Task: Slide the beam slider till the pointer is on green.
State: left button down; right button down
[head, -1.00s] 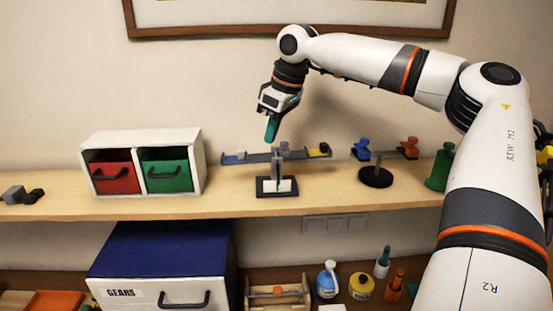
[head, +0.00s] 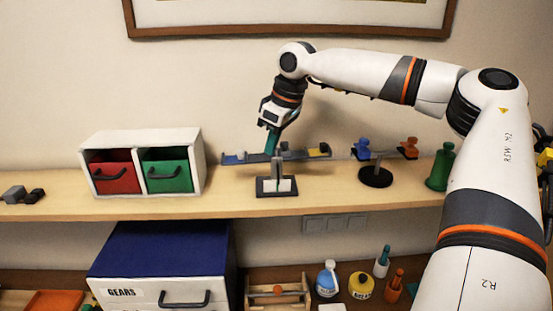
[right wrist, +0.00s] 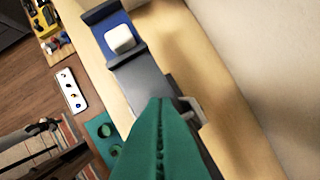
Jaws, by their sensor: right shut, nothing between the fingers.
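In the right wrist view the fingertips (right wrist: 160,101) overlap the beam (right wrist: 143,82), beside a light grey piece (right wrist: 190,112), possibly the slider. Contact is unclear. My left gripper is out of view.
A white cabinet (head: 140,137) with red and green drawers stands left of the beam. A second balance (head: 375,178) with blue and orange weights and a green bell-shaped weight (head: 440,168) stand to the right. The wall is close behind.

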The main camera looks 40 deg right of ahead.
jog(key=shift+s+d, duration=0.55)
jog(key=shift+d, duration=0.1)
dwell(0.6)
jog(key=shift+w+a+r, duration=0.15)
jog(key=shift+r, duration=0.85)
jog(key=shift+w+a+r, duration=0.1)
jog(key=shift+a+r, duration=0.1)
jog(key=shift+r, duration=0.8)
jog(key=shift+w+a+r, duration=0.15)
jog(key=shift+r, duration=0.85)
